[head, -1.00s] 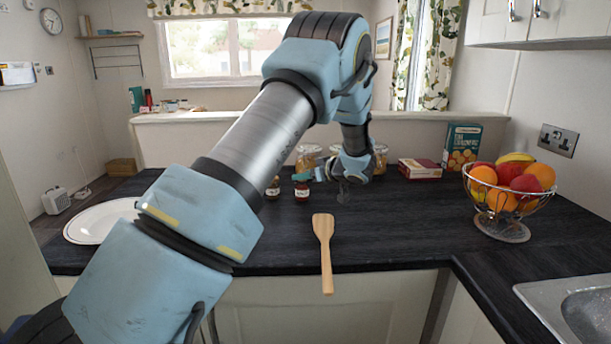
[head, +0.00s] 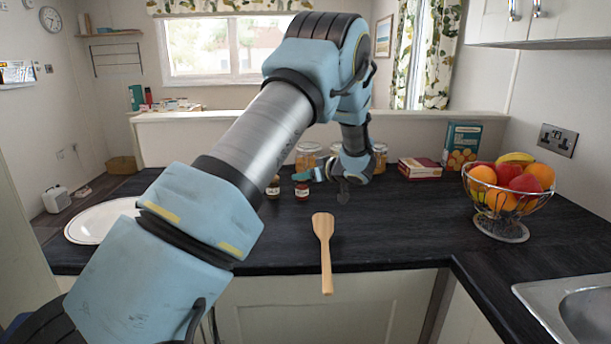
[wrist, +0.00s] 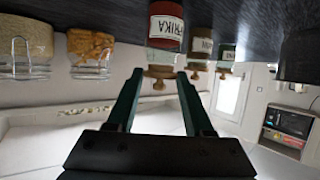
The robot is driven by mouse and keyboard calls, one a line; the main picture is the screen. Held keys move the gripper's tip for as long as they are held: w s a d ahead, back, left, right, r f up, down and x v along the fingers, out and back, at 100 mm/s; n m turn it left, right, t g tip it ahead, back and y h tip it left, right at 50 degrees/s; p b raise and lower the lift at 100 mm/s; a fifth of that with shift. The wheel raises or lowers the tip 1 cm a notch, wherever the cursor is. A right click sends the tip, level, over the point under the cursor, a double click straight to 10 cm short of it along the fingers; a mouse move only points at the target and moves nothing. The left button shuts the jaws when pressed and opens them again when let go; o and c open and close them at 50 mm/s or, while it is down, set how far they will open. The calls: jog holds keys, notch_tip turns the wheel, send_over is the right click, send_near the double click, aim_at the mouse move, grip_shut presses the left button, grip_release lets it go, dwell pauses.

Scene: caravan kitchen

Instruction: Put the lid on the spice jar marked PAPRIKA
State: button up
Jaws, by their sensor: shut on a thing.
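The spice jar marked PAPRIKA (wrist: 165,28) shows upside down in the wrist view, with part of its label, "RIKA", readable and red contents. In the head view it is the right-hand small jar (head: 302,191) on the counter. My gripper (wrist: 158,80) is shut on the round wooden lid (wrist: 157,73), with its fingers on either side of the knob. The lid is in line with the jar's mouth and looks very close to it or touching. I cannot tell whether it is fully seated. In the head view my gripper (head: 304,175) is just above the jar.
Two more labelled spice jars (wrist: 201,45) (wrist: 226,52) with lids stand close beside it. Larger glass jars (head: 308,156) are behind. A wooden spatula (head: 324,245), a white plate (head: 100,222) and a fruit basket (head: 507,215) are on the dark counter. The front middle is mostly clear.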

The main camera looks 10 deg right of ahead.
jog(key=shift+r+p, duration=0.85)
jog(key=shift+p, duration=0.3)
dwell(0.5)
jog(key=shift+f+b, duration=0.5)
jog(key=shift+f, duration=0.8)
dwell(0.5)
jog(key=o, duration=1)
jog(key=shift+s+r, duration=0.1)
jog(key=shift+p+v, duration=0.7)
jog(key=shift+v, duration=0.5)
jog(key=p+v, duration=0.3)
jog(key=v, duration=0.5)
jog(key=shift+s+p, duration=0.15)
jog(key=shift+p, duration=0.25)
jog(key=shift+r, duration=0.1)
